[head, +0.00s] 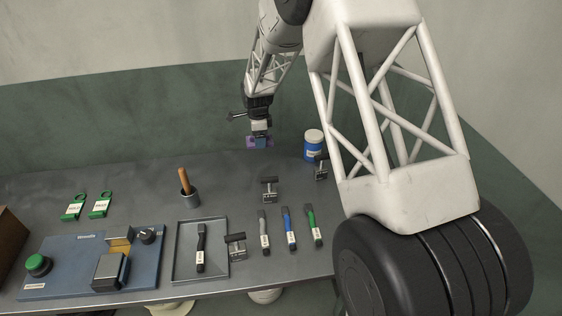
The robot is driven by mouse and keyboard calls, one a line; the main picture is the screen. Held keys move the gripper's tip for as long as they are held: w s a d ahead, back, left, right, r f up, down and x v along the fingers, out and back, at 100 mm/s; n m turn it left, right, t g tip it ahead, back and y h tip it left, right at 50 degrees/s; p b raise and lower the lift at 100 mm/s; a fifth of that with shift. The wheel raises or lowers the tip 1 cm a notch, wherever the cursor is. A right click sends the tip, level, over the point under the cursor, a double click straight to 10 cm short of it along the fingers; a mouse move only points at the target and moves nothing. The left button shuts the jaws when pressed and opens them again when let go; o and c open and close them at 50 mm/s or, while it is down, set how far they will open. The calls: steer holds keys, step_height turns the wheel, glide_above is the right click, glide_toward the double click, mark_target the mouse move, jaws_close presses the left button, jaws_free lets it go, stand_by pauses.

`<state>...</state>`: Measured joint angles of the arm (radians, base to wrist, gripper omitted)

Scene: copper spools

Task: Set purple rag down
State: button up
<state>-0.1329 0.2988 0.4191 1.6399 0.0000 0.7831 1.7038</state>
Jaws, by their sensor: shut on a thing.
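The purple rag (250,141) is a small purple-blue piece in the head view, near the back edge of the table. My gripper (260,135) points down and is shut on the rag, which shows just below and beside the fingertips. The rag appears held above the grey table (225,180); its exact height cannot be told. Part of the rag is hidden by the fingers.
A blue jar (313,147) with a white lid stands right of my gripper. A tray (180,272), several brushes and a blue board (60,285) lie nearer.

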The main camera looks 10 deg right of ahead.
glide_above(281, 161)
steer(key=shift+w, duration=0.15)
steer(key=shift+f, duration=0.1)
steer(key=shift+f, duration=3.05)
steer(key=shift+f, duration=1.9)
steer(key=shift+f, duration=0.15)
steer(key=o, duration=0.9)
